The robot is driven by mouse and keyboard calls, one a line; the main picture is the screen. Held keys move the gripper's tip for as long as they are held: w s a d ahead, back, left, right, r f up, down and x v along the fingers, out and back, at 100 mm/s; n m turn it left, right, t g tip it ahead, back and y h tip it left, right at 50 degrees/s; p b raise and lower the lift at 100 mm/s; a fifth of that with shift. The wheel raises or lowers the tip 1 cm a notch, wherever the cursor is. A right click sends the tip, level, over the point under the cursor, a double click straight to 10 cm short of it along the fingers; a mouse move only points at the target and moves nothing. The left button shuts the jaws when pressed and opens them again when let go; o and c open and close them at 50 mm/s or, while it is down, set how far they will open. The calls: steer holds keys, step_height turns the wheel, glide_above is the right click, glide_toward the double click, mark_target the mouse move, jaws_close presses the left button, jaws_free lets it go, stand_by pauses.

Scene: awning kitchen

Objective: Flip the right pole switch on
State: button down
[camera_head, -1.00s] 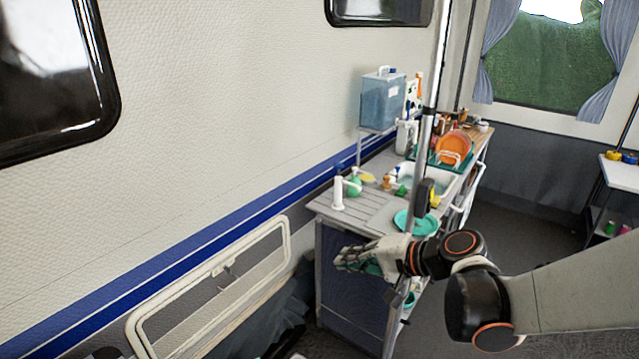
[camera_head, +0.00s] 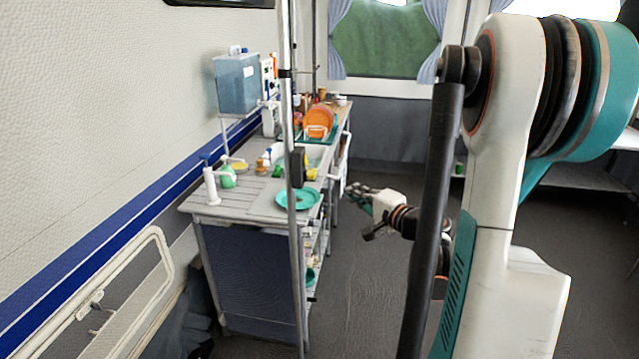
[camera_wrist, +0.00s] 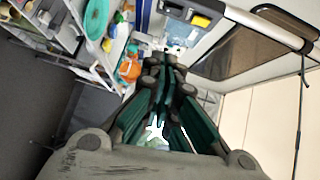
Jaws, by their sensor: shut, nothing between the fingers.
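A thin metal pole (camera_head: 293,250) stands upright in front of the kitchen counter. A small black box (camera_head: 297,167) is fixed to it at about counter height. In the wrist view the pole (camera_wrist: 258,27) crosses the top right, and a black switch box (camera_wrist: 188,12) with a yellow part (camera_wrist: 200,20) sits on it. Whether the switch is on or off is too small to tell. My gripper (camera_head: 358,190) is to the right of the pole, apart from it. In the wrist view my gripper (camera_wrist: 164,65) is shut and empty, with its tips below the box.
A frame-like window panel (camera_head: 165,262) stands at the left. The floor (camera_head: 370,290) right of the counter is clear.

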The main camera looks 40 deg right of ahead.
mark_target(306, 176)
steer(key=shift+w, duration=0.1)
steer(key=w+a+f+b, duration=0.1)
steer(key=w+a+b, duration=0.1)
steer(key=w, duration=1)
steer(key=shift+w+f+b, duration=0.15)
steer(key=shift+w+b, duration=0.2)
steer(key=shift+b, duration=0.55)
steer(key=shift+w+a+f, duration=0.2)
steer(key=shift+w+a, duration=0.05)
steer(key=shift+a, duration=0.05)
